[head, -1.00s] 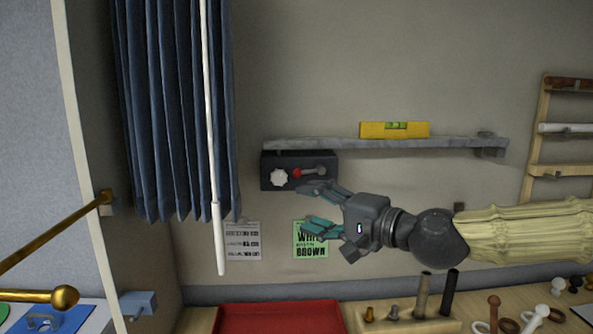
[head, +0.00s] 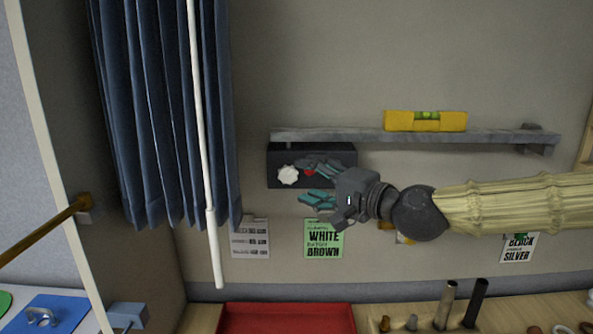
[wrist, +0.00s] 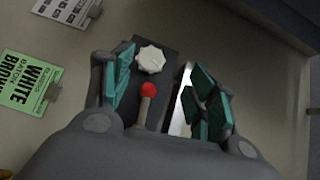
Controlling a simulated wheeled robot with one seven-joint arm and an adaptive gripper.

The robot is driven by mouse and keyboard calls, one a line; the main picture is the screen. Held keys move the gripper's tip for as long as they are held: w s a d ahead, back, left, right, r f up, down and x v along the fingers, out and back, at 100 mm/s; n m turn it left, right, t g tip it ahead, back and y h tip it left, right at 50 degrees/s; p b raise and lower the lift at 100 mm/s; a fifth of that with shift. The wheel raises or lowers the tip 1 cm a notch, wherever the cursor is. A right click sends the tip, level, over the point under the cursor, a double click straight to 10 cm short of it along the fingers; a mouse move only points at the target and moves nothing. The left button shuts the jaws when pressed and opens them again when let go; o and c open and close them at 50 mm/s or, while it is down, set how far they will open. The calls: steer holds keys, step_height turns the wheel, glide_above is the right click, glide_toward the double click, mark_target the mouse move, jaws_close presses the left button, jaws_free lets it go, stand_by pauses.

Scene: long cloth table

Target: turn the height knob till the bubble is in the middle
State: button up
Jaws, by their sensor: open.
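A white scalloped knob (head: 288,175) is on the left of the front of a dark box (head: 279,155) under the left end of a grey shelf (head: 350,134). A red-tipped lever is beside the knob; its red ball (wrist: 148,89) shows in the wrist view. A yellow level (head: 398,121) with a green vial (head: 427,115) lies on the shelf; the bubble's exact place is too small to tell. My gripper (head: 317,180) is open and empty, in front of the box, just right of the knob. In the wrist view the knob (wrist: 150,59) shows ahead between the fingers, apart from them.
A blue curtain (head: 150,110) with a white rod (head: 205,150) hangs left of the box. Printed cards, one green (head: 323,239), are on the wall below. A red tray (head: 285,318) and several pegs stand on the table.

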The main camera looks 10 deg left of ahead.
mark_target(295, 177)
steer(key=w+a, duration=0.1)
steer(key=w+a+f, duration=0.1)
steer(key=w, duration=0.1)
steer(key=w+a+p, duration=0.1)
steer(key=w, duration=0.1)
steer(key=shift+f, duration=0.35)
steer(key=shift+a+r, duration=0.1)
steer(key=shift+a, duration=0.15)
steer(key=shift+s+a+r, duration=0.15)
steer(key=shift+s+r, duration=0.05)
steer(key=shift+s, duration=0.2)
steer(key=shift+s+a+r, duration=0.15)
steer(key=shift+s, duration=0.25)
steer(key=shift+w+a+f, duration=0.1)
steer(key=shift+w+f, duration=0.4)
steer(key=shift+w, duration=0.35)
steer(key=shift+s+r, duration=0.3)
steer(key=shift+s, duration=0.2)
steer(key=c, duration=0.9)
steer(key=shift+w+p, duration=0.15)
steer(key=shift+p, duration=0.2)
steer(key=shift+c, duration=0.5)
